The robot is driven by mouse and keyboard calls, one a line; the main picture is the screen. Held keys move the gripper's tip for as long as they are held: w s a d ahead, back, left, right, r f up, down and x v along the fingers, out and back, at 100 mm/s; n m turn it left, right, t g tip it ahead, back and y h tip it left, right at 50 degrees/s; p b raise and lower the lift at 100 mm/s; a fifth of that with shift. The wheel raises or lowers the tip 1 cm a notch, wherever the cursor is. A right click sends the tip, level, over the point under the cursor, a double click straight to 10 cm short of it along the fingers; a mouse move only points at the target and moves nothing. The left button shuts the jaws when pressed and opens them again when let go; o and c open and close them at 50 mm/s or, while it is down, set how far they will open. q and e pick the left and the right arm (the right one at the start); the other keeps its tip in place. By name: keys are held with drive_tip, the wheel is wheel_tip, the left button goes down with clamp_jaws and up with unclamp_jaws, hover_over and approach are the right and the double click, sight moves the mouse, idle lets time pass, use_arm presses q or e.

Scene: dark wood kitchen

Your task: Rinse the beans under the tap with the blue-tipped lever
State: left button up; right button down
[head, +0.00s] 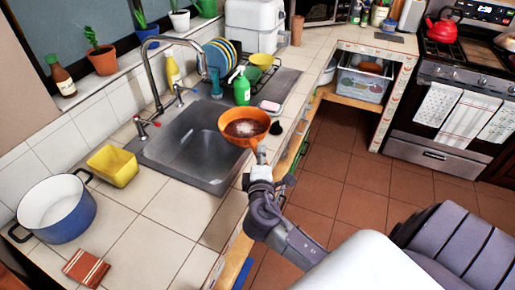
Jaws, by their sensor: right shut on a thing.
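An orange bowl-shaped vessel (232,137) with brown contents (246,128), which look like the beans, is over the right front part of the sink (183,160). My right gripper (259,158) is shut on its near side; the exact grip is small and partly hidden. The curved metal tap (149,62) stands behind the sink, and the vessel is to the right of its spout. A lever with a red tip (143,122) is left of the tap. Another lever (179,95) is right of it, with a bluish tip. I cannot tell whether water runs. My left gripper is not in view.
A yellow container (113,166) and a blue pot (56,209) stand left of the sink. A green soap bottle (241,88), a pink sponge (270,106) and a dish rack with plates (222,55) are behind the vessel. The tiled counter front left is mostly clear.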

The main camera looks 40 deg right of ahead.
sight(232, 139)
drive_tip(key=shift+w+d+f+b, duration=0.15)
drive_tip(key=shift+w+f+b, duration=0.15)
drive_tip(key=shift+w, duration=0.2)
drive_tip(key=w, duration=0.1)
drive_tip(key=w+a+b, duration=0.1)
drive_tip(key=w, duration=0.1)
drive_tip(key=w+a+f+b, duration=0.1)
drive_tip(key=shift+w+a, duration=0.1)
drive_tip(key=shift+w, duration=0.2)
drive_tip(key=w, duration=0.1)
drive_tip(key=w+a+b, duration=0.1)
drive_tip(key=w, duration=0.1)
drive_tip(key=w+a+f+b, duration=0.1)
drive_tip(key=shift+w, duration=0.25)
use_arm(q)
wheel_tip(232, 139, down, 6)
drive_tip(key=b, duration=0.1)
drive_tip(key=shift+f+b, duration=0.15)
drive_tip(key=shift+b, duration=0.2)
use_arm(e)
drive_tip(key=shift+w+a+f, duration=0.1)
drive_tip(key=shift+w+a, duration=0.15)
drive_tip(key=shift+w, duration=0.45)
drive_tip(key=shift+w+a, duration=0.2)
drive_tip(key=shift+w, duration=0.45)
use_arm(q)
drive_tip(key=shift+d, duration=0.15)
